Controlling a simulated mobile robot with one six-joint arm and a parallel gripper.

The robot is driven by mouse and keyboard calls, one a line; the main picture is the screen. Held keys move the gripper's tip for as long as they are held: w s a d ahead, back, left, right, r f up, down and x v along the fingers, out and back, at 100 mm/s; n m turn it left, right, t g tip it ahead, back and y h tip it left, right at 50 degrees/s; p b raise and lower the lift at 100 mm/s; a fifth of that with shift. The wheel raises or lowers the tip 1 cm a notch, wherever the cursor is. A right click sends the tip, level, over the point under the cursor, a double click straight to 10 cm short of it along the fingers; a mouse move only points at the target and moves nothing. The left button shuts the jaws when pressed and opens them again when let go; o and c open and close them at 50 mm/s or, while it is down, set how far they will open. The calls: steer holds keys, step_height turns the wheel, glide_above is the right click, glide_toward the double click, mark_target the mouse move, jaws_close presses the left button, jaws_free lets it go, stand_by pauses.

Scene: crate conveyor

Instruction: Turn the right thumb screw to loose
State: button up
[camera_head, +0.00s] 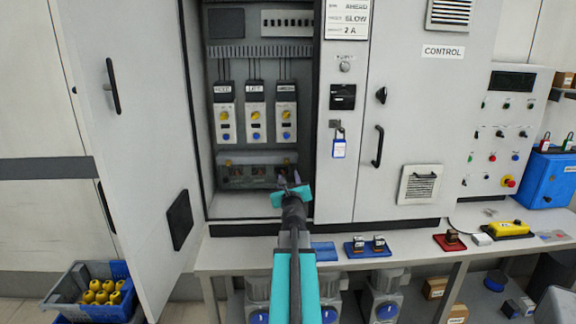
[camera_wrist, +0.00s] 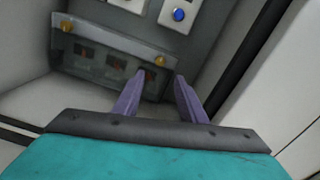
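A clear cover (camera_head: 250,176) with dark parts behind it sits low inside the open cabinet; it also shows in the wrist view (camera_wrist: 100,65). The right thumb screw (camera_wrist: 161,60) is a small brass knob at the cover's upper right corner. The left thumb screw (camera_wrist: 67,26) is a matching knob at the upper left. My gripper (camera_wrist: 160,76) is open, its two purple fingers apart and empty. In the wrist view the right screw appears just beyond the gap between the fingertips. I cannot tell the remaining depth. In the head view my gripper (camera_head: 287,180) is in front of the cover's right part.
Several drive modules with blue and yellow knobs (camera_head: 256,115) are mounted above the cover. The open cabinet door (camera_head: 135,130) stands at left, and a closed panel with a blue padlock (camera_head: 339,149) at right. A bench (camera_head: 360,260) runs below.

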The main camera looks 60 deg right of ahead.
mark_target(286, 162)
steer(key=shift+x, duration=6.55)
